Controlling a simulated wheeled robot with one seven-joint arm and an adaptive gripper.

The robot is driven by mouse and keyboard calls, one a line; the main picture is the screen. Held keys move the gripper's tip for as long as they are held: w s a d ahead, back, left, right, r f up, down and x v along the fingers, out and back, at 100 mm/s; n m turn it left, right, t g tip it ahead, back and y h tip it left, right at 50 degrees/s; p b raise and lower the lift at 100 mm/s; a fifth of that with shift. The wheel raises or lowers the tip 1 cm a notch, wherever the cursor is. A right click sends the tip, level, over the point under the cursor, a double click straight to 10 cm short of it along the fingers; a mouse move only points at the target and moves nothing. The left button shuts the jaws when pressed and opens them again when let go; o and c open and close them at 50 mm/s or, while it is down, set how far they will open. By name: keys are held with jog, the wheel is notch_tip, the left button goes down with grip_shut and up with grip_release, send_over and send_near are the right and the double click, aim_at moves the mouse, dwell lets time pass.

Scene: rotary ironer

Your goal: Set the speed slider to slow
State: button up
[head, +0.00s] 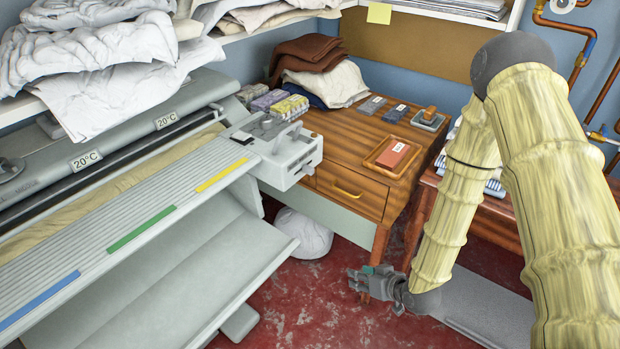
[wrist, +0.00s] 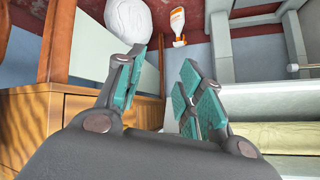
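The rotary ironer (head: 120,185) fills the left side of the head view. Its pale control box (head: 287,152) is at its right end, with small dark details on the top and on the end face. I cannot make out which of them is the speed slider or where it is set. My gripper (head: 357,281) hangs low over the red floor, to the right of and below the control box, well apart from it. In the wrist view my gripper (wrist: 163,88) has its teal-padded fingers spread with nothing between them. Part of the ironer also shows at the right of the wrist view (wrist: 250,60).
A wooden desk (head: 345,130) with a brass-handled drawer stands beside the ironer, carrying folded cloth and a small tray (head: 393,157). A white bundle (head: 303,233) lies on the floor below. A bottle (wrist: 178,27) shows in the wrist view. Red floor is open in front.

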jog(key=w+a+r+n+t+y+b, duration=0.2)
jog(key=w+a+r+n+y, duration=0.15)
jog(key=w+r, duration=0.6)
jog(key=n+y+b, duration=0.1)
jog(key=n+y, duration=0.3)
jog(key=y, duration=0.1)
send_near(313, 171)
jog(key=shift+t, duration=0.3)
jog(key=x, duration=0.6)
jog(key=p+x, duration=0.1)
jog(key=x, duration=0.3)
jog(key=shift+s+f, duration=0.15)
jog(key=shift+f, duration=0.1)
grip_shut()
